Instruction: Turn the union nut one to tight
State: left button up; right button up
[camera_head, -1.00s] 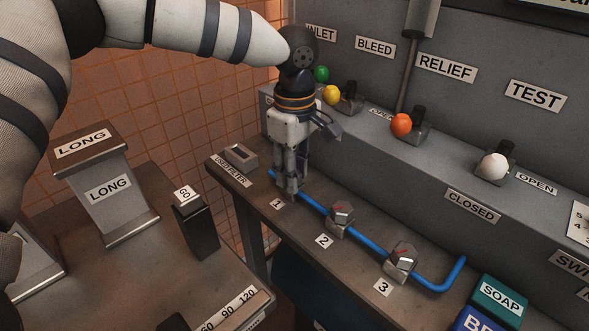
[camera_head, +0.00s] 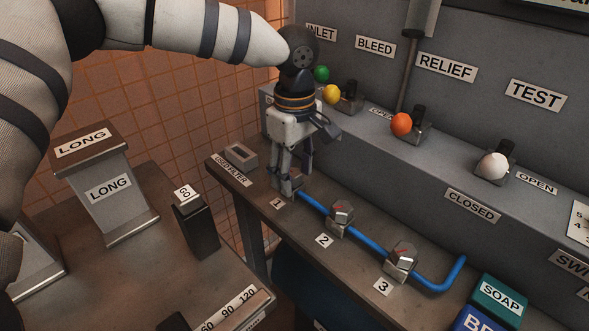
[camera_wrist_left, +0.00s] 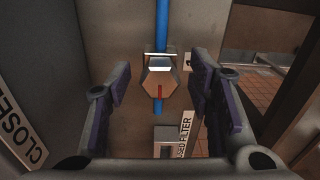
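Union nut one is a grey hexagonal nut with a red mark on its face, at the end of the blue pipe (camera_head: 370,242) beside the label 1. It shows clearly in the left wrist view (camera_wrist_left: 160,80), centred between the fingers. My left gripper (camera_head: 292,178) points down over the nut. Its fingers (camera_wrist_left: 160,95) are spread apart, with visible gaps on both sides of the nut. In the head view the gripper mostly hides the nut. Nuts two (camera_head: 341,214) and three (camera_head: 403,257) sit further along the pipe. My right gripper is not in view.
A used filter holder (camera_head: 240,156) stands left of the nut on the bench. Valves with yellow (camera_head: 331,95), orange (camera_head: 401,125) and white (camera_head: 493,166) knobs line the ledge behind. A teal SOAP box (camera_head: 500,298) stands at the lower right.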

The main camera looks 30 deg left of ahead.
aim_at(295, 174)
pick_arm(q)
jog(key=shift+r, duration=0.15)
notch_tip(295, 174, up, 12)
dwell(0.6)
